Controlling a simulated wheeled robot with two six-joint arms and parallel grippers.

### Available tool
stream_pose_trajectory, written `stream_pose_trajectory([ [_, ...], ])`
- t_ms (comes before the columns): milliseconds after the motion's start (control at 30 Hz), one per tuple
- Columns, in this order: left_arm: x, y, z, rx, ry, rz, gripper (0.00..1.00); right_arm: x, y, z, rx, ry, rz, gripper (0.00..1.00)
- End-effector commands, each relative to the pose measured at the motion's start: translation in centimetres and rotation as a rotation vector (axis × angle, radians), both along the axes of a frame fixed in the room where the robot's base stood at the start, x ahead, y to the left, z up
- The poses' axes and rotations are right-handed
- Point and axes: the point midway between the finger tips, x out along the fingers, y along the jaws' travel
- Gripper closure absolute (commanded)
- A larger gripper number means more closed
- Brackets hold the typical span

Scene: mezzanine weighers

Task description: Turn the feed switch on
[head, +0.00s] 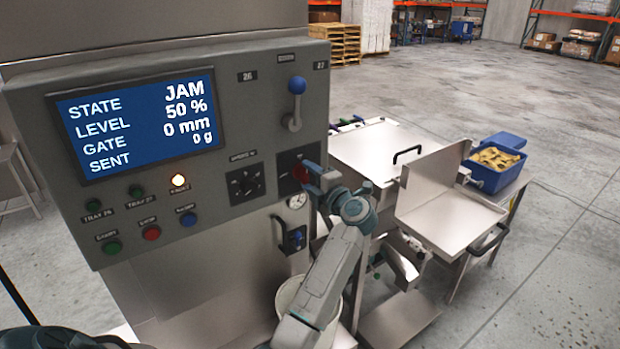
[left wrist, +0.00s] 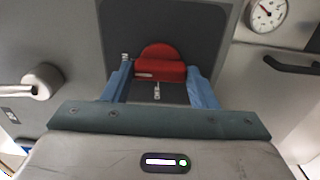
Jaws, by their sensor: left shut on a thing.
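The red rotary switch (head: 301,173) sits on a dark square plate at the lower right of the grey control panel (head: 230,100). Its label is too small to read in the head view. My left gripper (head: 312,181) is at this switch. In the left wrist view, the blue fingers (left wrist: 161,84) stand on both sides of the red switch knob (left wrist: 160,66) and are shut on it. The knob's grip bar lies across that picture, with a pale mark near its left end. My right gripper is not in view.
The panel screen (head: 140,122) reads JAM, level 50 %, gate 0 mm, sent 0 g. A black dial (head: 245,184), a blue-knobbed lever (head: 297,88) and a gauge (head: 297,201) are close by. A blue bin (head: 487,178) stands right.

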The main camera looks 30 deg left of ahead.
Motion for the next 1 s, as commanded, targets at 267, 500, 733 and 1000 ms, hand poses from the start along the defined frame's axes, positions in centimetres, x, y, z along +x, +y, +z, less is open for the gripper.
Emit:
stream_pose_trajectory([
  [267,0.0,0.0,0.0,0.001,0.002,0.000,0.28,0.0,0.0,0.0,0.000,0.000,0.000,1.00],
  [500,0.0,0.0,0.0,0.000,0.001,0.000,0.25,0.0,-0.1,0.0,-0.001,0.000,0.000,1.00],
  [733,-0.6,-1.6,-0.5,-0.003,-0.001,-0.002,0.25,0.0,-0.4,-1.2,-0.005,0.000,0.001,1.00],
  [1000,-2.6,-6.5,-0.6,-0.005,-0.002,-0.002,0.25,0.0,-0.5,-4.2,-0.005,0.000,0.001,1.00],
])
